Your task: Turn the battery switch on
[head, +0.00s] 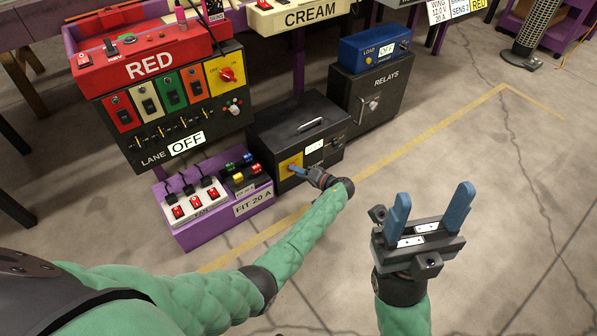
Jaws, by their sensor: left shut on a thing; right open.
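The black battery box (300,115) stands on the floor in the middle, with a handle on its lid. A yellow panel (288,161) is on its front, beside a small white label (314,146). My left gripper (296,169) is at this panel, its blue fingers shut on the battery switch, which is mostly hidden behind them. I cannot tell the switch's angle. My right gripper (432,210) is open and empty, raised over the floor at the right, apart from everything.
The red unit (150,62) with a lane sign reading OFF stands at the left. A purple tray (205,234) with switches and fuses sits left of the box. The black relays box (368,98) with a blue load unit (372,50) is behind right.

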